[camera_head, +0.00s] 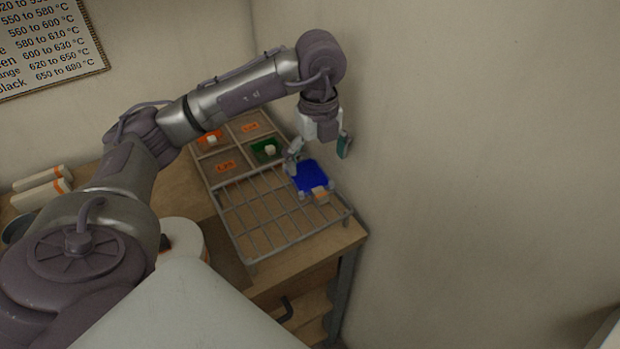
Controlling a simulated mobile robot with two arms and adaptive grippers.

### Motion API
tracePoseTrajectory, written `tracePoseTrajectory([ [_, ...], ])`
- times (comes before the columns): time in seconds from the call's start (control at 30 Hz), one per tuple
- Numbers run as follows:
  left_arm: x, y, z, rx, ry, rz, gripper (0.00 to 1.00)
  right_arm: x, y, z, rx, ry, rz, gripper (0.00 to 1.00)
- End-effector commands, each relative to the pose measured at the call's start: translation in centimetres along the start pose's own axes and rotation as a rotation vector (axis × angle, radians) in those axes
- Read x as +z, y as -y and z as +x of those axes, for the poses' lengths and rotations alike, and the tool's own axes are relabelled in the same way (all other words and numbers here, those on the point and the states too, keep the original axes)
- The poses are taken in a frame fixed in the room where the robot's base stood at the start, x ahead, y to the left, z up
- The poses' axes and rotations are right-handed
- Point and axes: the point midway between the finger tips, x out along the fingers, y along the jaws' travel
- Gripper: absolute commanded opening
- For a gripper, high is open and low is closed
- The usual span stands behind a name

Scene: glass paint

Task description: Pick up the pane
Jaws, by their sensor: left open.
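A blue pane (311,177) lies on the wire rack (258,214), near the rack's right side. My left gripper (318,150) hangs above and just behind the pane, pointing down. Its jaws are open, with one finger to the left and one to the right, and it looks empty. I cannot tell how high it is above the pane. My right gripper is not in view.
Behind the rack is a divided tray (222,168) with orange and green patches. The wall (450,150) rises close to the right of the rack. Pale rolls (42,187) lie at the far left. A white round container (186,236) stands left of the rack.

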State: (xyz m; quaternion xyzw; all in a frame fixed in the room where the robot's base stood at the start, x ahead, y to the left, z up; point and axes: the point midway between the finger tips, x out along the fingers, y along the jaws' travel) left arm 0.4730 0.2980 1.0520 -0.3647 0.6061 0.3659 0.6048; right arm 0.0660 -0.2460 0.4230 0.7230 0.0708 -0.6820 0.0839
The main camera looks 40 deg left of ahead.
Motion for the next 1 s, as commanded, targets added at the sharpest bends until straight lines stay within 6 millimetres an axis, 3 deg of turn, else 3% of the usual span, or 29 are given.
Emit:
tracePoseTrajectory([
  [0.3, 0.0, -0.3, 2.6, 0.004, -0.002, 0.001, 1.00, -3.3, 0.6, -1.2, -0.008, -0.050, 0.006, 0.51],
  [0.53, 0.0, -0.4, 5.8, 0.000, -0.001, 0.002, 1.00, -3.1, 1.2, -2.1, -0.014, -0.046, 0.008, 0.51],
  [0.83, 0.0, -0.3, 6.4, -0.002, 0.000, 0.002, 1.00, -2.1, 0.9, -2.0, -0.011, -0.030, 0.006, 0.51],
  [1.0, 0.0, -0.3, 6.4, -0.002, -0.001, 0.002, 0.72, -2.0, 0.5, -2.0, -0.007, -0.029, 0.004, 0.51],
])
